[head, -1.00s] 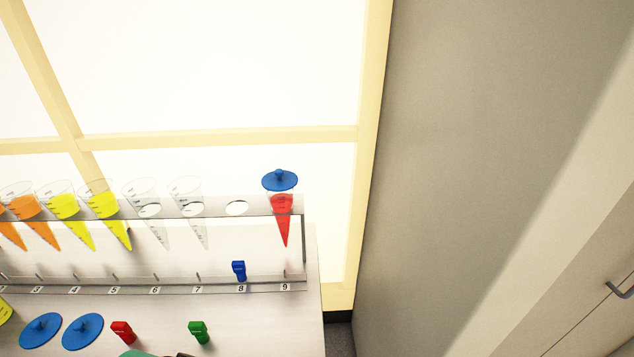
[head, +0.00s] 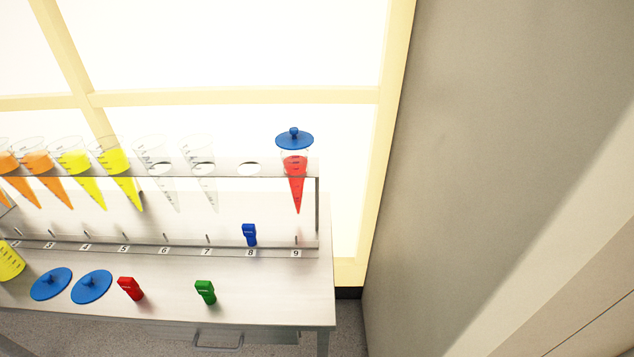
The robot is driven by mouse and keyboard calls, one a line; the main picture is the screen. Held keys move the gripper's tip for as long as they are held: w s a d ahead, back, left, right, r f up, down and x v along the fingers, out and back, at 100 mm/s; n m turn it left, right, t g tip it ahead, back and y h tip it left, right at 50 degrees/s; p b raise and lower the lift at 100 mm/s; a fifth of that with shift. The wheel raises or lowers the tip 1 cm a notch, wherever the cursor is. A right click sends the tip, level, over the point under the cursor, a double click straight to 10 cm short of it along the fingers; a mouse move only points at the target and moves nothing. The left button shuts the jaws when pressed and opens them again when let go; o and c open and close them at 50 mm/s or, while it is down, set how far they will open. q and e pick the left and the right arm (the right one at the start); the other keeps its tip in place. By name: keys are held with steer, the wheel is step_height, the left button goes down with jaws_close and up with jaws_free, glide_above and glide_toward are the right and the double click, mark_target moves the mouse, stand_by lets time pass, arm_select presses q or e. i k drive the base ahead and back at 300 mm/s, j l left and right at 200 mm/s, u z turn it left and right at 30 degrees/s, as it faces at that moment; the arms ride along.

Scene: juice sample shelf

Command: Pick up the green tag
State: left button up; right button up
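The green tag (head: 205,292) is a small clip-like piece on the bare front part of the table, below the shelf numbers 7 and 8. A red tag (head: 131,288) lies to its left. A blue tag (head: 249,235) is at the shelf's lower rail by number 8. Neither of my grippers is in view.
The shelf (head: 230,168) holds several cones with orange, yellow or red juice and two clear ones. A blue lid (head: 294,139) sits over the red cone. Two blue lids (head: 51,284) (head: 92,287) lie at the table's left. The table (head: 270,295) is clear right of the green tag.

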mark_target(205, 288)
steer(key=u, duration=0.35)
steer(key=k+l+u, duration=0.1)
steer(key=u, duration=0.3)
steer(key=k+u, duration=0.15)
steer(key=u, duration=0.2)
